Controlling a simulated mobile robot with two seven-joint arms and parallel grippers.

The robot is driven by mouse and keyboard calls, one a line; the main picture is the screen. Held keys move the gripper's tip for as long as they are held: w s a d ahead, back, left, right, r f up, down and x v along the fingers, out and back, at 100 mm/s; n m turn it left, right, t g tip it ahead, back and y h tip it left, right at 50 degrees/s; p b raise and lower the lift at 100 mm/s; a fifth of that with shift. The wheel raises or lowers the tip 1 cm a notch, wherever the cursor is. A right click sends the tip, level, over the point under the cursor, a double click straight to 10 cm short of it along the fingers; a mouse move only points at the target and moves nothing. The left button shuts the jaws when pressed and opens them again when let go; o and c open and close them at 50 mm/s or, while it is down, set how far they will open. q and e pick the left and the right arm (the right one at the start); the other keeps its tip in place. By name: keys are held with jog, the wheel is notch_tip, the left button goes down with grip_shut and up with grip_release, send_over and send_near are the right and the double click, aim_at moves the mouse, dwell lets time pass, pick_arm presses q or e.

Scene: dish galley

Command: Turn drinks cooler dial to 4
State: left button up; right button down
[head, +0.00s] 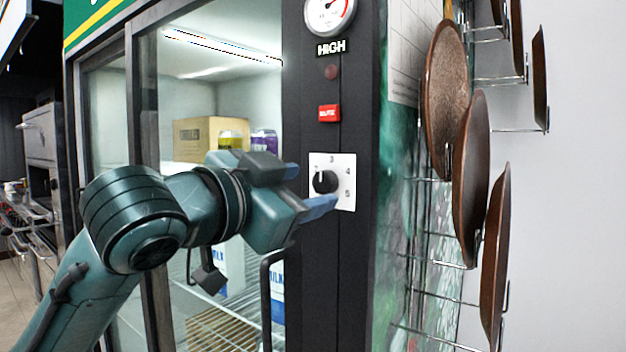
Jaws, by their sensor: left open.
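The drinks cooler (300,255) stands ahead with a black front frame and glass doors. Its dial (325,181) is a black knob on a white plate (345,162) with numbers around it; 3 shows at the top, 4 at the upper right and 5 at the right. A light mark on the knob points to its upper left, away from the 4. My left gripper (312,188) is open at the dial, one blue-grey finger above left of the knob and one below it. Whether a finger touches the knob I cannot tell. My right gripper is out of view.
A round gauge (330,14), a HIGH label and a red switch (329,113) sit above the dial. Brown pans (470,180) hang on a wire rack at right. A box (205,138) and milk cartons (277,290) stand inside the cooler. A black door handle (266,300) is below the gripper.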

aim_at(324, 182)
pick_arm(q)
jog(key=shift+x, duration=1.3)
jog(key=shift+c, duration=0.3)
jog(key=c, duration=0.9)
